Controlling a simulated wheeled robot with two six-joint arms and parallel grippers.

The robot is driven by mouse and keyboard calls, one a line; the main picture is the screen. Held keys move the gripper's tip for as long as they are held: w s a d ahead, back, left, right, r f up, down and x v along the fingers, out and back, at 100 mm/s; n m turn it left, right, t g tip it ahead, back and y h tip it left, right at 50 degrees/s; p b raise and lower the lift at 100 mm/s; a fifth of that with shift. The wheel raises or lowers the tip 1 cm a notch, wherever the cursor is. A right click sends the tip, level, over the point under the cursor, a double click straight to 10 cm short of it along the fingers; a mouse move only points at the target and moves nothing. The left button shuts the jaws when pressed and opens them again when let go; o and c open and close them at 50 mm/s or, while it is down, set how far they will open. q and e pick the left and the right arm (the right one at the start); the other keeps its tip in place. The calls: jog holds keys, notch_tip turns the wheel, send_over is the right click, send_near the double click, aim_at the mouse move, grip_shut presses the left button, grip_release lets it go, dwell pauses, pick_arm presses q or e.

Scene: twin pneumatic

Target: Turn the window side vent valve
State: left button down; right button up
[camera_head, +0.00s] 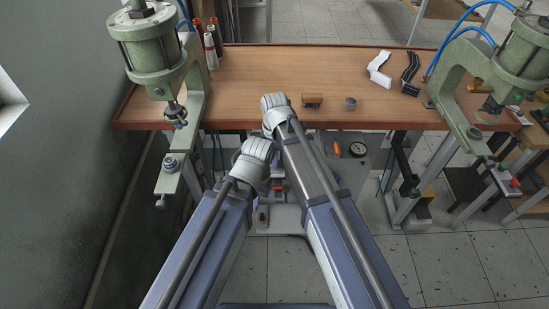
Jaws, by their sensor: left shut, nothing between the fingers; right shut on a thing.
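My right gripper (274,103) is the upper one, at the front edge of the wooden bench (290,70). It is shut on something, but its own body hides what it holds. My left gripper (258,150) is lower and slightly left, in front of the bench edge. It is shut and empty. The left green press (155,45) stands at the bench's left end, nearest the wall. I cannot make out a vent valve on it. A dial gauge (357,149) with orange on it sits on a grey unit below the bench.
A second green press (505,60) with blue hoses stands at the right. On the bench are a brown block (312,100), a small grey cylinder (351,104), a white part (379,70) and a black part (410,75). Several bottles (211,47) stand beside the left press.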

grip_shut()
jog(key=shift+m, duration=0.4)
jog(key=m, duration=0.7)
jog(key=shift+m, duration=0.3)
jog(key=m, duration=0.4)
jog(key=shift+m, duration=0.3)
jog(key=m, duration=0.4)
jog(key=shift+m, duration=0.4)
